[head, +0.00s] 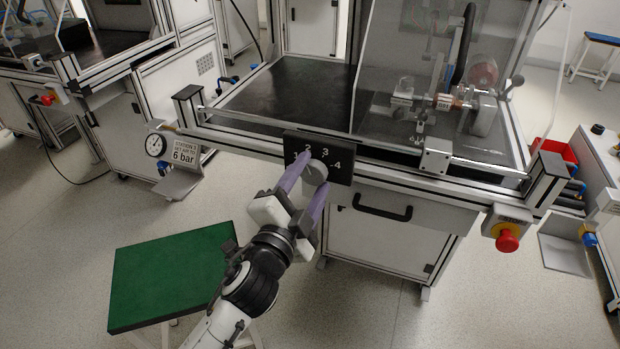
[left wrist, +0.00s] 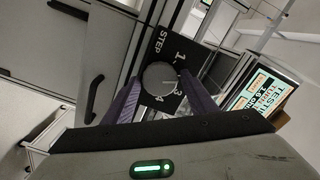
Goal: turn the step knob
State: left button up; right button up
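The step knob (head: 316,172) is a round grey knob on a black plate (head: 343,158) numbered 1 to 4, on the front of the middle bench. In the left wrist view the knob (left wrist: 159,77) shows face-on with a thin pale line on it; I cannot tell for sure which number it marks. My left gripper (head: 315,173) is at the plate, its two purple fingers apart, one on each side of the knob. In the left wrist view, the fingertips (left wrist: 161,80) lie close to the knob's edges; contact is unclear. My right gripper is out of view.
A black drawer handle (head: 382,207) is just right of and below the plate. A red stop button (head: 507,241) sticks out at the bench's right corner. A pressure gauge (head: 156,145) is at the left. A green-topped stool (head: 168,272) stands left of my arm.

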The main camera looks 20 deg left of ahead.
pick_arm(q)
jog(key=shift+o, duration=0.7)
jog(key=shift+s, duration=0.25)
jog(key=s, duration=0.9)
jog(key=shift+s+a+b, duration=0.2)
jog(key=shift+s+b, duration=0.2)
